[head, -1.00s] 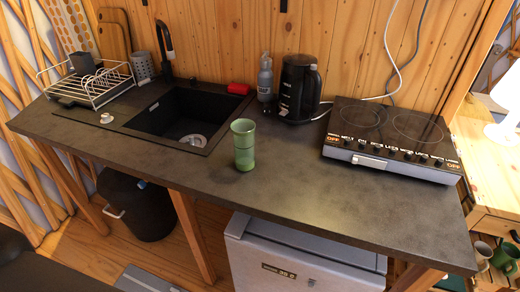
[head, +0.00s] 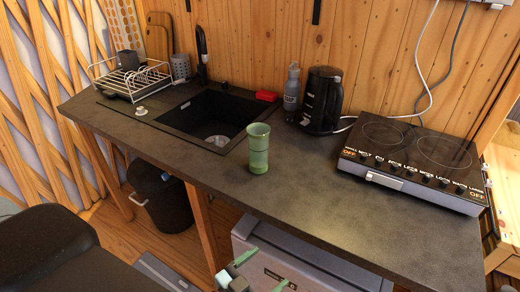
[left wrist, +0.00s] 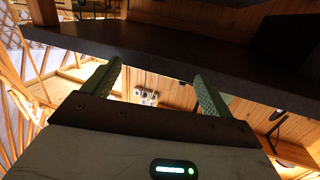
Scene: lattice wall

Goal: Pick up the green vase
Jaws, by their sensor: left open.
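The green vase (head: 258,150) stands upright on the dark countertop (head: 315,192), near its front edge and just right of the sink. My left gripper (head: 261,273) shows at the bottom of the head view, below and in front of the counter edge, well apart from the vase. Its green fingers are spread and empty. In the left wrist view my left gripper (left wrist: 156,84) is open with nothing between the fingers, and the vase does not show there. My right gripper is not in view.
Behind the vase are a red item (head: 267,96), a grey bottle (head: 292,88) and a black kettle (head: 322,100). The sink (head: 205,118) lies left, the cooktop (head: 415,160) right. A silver appliance (head: 300,262) stands under the counter, close to my left gripper.

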